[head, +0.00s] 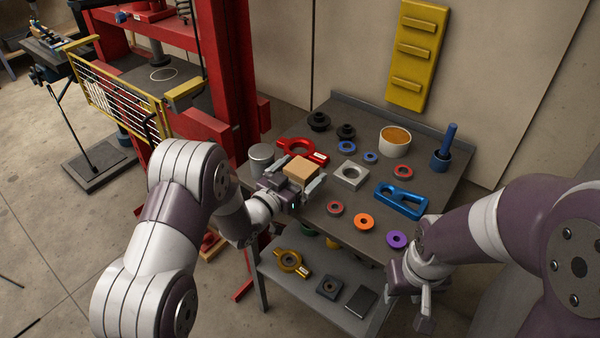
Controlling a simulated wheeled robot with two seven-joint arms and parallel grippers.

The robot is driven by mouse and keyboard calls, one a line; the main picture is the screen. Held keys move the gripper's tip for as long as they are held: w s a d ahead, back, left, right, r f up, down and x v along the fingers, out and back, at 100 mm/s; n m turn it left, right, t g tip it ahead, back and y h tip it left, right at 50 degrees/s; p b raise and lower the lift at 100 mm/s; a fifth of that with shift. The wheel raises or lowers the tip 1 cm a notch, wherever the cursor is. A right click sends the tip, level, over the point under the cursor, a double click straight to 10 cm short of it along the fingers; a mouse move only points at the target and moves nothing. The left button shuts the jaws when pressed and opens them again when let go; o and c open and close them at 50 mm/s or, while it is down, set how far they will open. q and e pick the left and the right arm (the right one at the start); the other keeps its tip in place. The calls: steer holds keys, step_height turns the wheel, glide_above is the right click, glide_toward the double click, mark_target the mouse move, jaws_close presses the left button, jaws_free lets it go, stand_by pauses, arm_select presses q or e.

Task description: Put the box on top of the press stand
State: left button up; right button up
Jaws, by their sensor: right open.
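A small tan box (301,168) sits between the fingers of my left gripper (301,178), which looks shut on it, over the left part of the grey workbench (318,212). Whether the box touches the bench is hard to tell. The red press stand (232,70) stands at the upper left, with a grey bed (150,72) bearing a ring-shaped mark. A yellow mesh guard (118,98) is in front of the bed. My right gripper (425,305) is open and empty at the bench's front right, pointing down.
On the bench are a grey cylinder (261,158), red tool (298,150), blue bracket (401,200), tan-filled cup (394,141), blue post (442,150) and several rings. A lower shelf (305,292) holds more parts. A yellow rack (417,55) hangs behind.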

arm_select(q)
steer(key=shift+r, duration=0.3)
steer(key=s+a+f+n+g+y, duration=0.3)
steer(key=s+a+g+y, duration=0.35)
steer(key=s+a, duration=0.7)
steer(key=s+a+n+g+y, duration=0.1)
steer(key=s+n+g+y, duration=0.1)
steer(key=s, duration=0.6)
steer(key=s+a+n+g+y, duration=0.2)
steer(key=s+g, duration=0.2)
steer(key=s, duration=0.4)
steer(key=shift+a+r+g, duration=0.3)
steer(key=shift+r+g, duration=0.05)
